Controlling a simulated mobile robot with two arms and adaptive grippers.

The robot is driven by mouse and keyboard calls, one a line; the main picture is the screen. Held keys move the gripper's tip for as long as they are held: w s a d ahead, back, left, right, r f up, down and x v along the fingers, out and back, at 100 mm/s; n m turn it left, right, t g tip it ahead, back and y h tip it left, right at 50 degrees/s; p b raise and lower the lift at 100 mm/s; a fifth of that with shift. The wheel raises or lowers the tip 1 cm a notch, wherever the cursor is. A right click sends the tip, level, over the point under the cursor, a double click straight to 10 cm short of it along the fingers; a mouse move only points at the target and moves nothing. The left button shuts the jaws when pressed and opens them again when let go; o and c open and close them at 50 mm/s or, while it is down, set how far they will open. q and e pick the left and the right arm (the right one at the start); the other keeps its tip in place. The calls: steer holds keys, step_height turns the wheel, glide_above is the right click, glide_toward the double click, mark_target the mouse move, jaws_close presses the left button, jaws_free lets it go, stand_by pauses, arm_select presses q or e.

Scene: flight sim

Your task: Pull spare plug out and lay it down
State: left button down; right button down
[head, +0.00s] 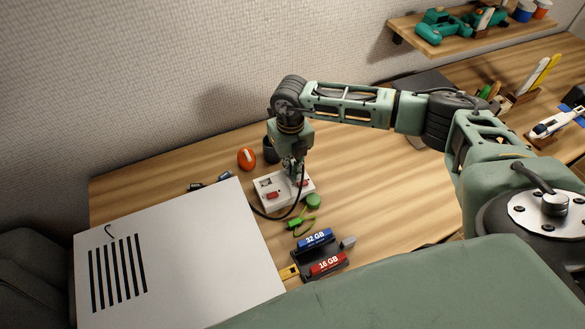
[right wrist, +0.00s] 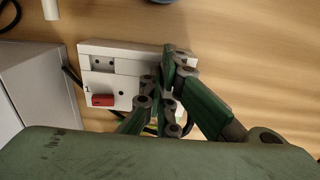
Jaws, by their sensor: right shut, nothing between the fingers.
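The white socket box (head: 281,206) stands on the wooden table, with red switches on its top. In the right wrist view the box (right wrist: 122,82) shows socket holes and one red switch (right wrist: 103,100). My right gripper (head: 292,172) points down over the right part of the box. Its fingers (right wrist: 165,82) are shut with nothing between them, and they cover that part of the box. A black cable (head: 300,197) loops beside the gripper towards the left. I cannot make out the spare plug; the fingers may hide it. My left gripper is not in view.
A grey vented case (head: 190,260) fills the front left. A green plug (head: 294,223), a green round piece (head: 313,201) and a drive holder with blue (head: 315,238) and red (head: 328,264) sticks lie in front. An orange object (head: 246,158) stands behind. The table right of the box is clear.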

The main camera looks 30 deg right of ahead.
steer(key=shift+s+d, duration=0.4)
steer(key=shift+d, duration=0.25)
steer(key=shift+s+d+f, duration=0.15)
steer(key=shift+f, duration=0.05)
steer(key=shift+h, duration=0.3)
steer(key=c, duration=2.2)
jaws_free()
steer(key=shift+w+d+f, duration=0.2)
steer(key=shift+w+f, duration=0.05)
steer(key=shift+w, duration=0.1)
steer(key=o, duration=0.4)
steer(key=shift+r, duration=0.1)
steer(key=o, duration=0.8)
steer(key=shift+a+r, duration=0.15)
steer(key=shift+w+a+r, duration=0.1)
steer(key=shift+a+r, duration=0.05)
steer(key=shift+r, duration=0.1)
step_height(320, 180, up, 12)
steer(key=shift+f, duration=0.2)
